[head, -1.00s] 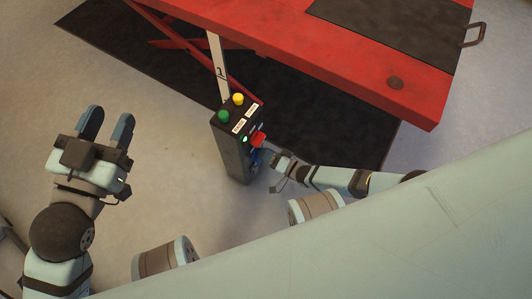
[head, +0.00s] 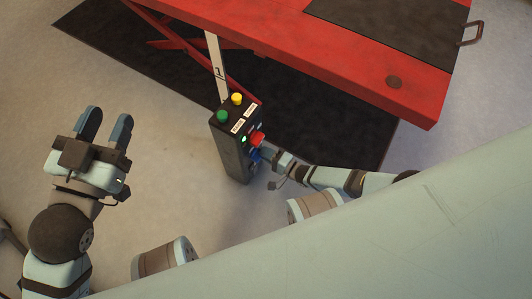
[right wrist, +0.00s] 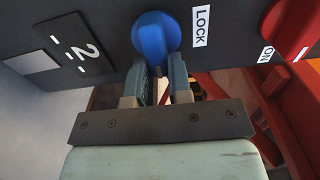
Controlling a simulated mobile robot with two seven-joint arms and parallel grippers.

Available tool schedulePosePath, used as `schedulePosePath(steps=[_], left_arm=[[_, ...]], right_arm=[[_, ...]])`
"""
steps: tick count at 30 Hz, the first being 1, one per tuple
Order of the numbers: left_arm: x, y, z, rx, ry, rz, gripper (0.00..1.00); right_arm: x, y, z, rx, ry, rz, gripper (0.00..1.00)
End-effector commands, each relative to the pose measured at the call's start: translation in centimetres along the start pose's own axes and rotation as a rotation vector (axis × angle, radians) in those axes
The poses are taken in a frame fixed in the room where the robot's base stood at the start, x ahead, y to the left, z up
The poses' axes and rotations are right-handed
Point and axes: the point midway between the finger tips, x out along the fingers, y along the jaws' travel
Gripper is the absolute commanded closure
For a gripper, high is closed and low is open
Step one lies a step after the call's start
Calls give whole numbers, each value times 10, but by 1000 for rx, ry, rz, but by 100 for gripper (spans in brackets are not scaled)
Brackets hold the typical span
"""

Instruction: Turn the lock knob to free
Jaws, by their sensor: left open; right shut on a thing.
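The blue lock knob (right wrist: 155,38) sits on the dark face of the control box (head: 231,150). In the right wrist view its grip ridge runs roughly up and down the picture, beside a white LOCK label (right wrist: 201,26). My right gripper (right wrist: 161,78) is shut on the lower end of this knob, one finger on each side. In the head view the right gripper (head: 265,155) reaches the box from the right, and the knob (head: 256,155) is partly hidden. My left gripper (head: 106,122) is open and empty, well left of the box.
A red knob (head: 257,139) with an ON label (right wrist: 267,54) is close to the blue one. Green (head: 223,116) and yellow (head: 237,99) buttons top the box. The red lift platform (head: 330,55) stands behind, over a black mat (head: 345,140). Floor between left gripper and box is clear.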

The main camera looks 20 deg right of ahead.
Motion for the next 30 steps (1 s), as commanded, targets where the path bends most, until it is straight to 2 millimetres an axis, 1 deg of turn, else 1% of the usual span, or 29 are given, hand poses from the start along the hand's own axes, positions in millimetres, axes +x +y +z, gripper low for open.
schedulePosePath(steps=[11, 12, 14, 15, 25, 28, 30], left_arm=[[0, 0, -1, -3, 2, -1, 57], [0, 0, -1, -4, 2, -2, 57], [1, 0, -1, -6, 3, -3, 57], [1, 0, -1, -7, 4, -4, 57], [2, 0, -3, -14, 7, -6, 57], [2, 0, -5, -18, 5, -4, 57], [2, 0, -7, -25, -1, -2, 57]], right_arm=[[0, 0, -1, 7, 1, 1, 100], [0, 0, -1, 7, 1, 1, 79], [0, 0, -1, 6, 1, 1, 65], [0, 0, -1, 6, 1, 1, 56], [-2, 0, 0, 5, 0, 1, 55], [-9, -1, 0, 6, 1, 1, 55], [-18, -1, 0, 6, 1, 2, 55]])
